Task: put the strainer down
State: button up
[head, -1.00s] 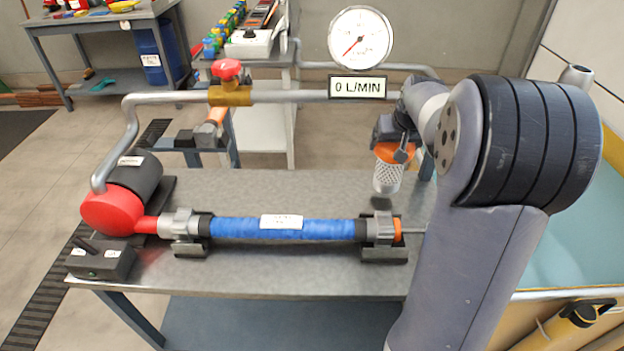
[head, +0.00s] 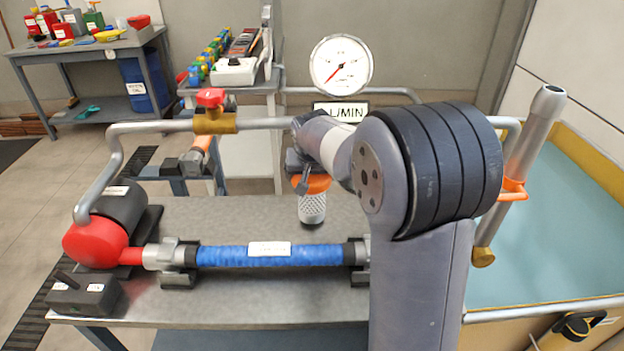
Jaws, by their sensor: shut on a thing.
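The strainer (head: 312,209) is a pale perforated cup with an orange collar (head: 312,184) on top. It hangs upright below my gripper (head: 308,178), just above or at the grey bench top (head: 230,215); I cannot tell whether its bottom touches. My gripper is shut on the strainer. The fingers are partly hidden by the wrist and collar.
A blue hose (head: 270,256) lies in clamps along the front of the bench, with a red pump (head: 96,242) at left. A gauge (head: 341,65) stands behind. A tank of teal water (head: 570,240) is at right. Bench surface left of the strainer is clear.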

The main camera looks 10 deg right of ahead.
jog(key=shift+f, duration=0.7)
jog(key=shift+f, duration=0.15)
jog(key=o, duration=0.9)
jog(key=shift+o, duration=0.2)
jog(key=shift+s+r, duration=0.1)
jog(key=shift+r, duration=0.35)
jog(key=p+v, duration=0.1)
jog(key=v, duration=1)
jog(key=shift+s, duration=0.2)
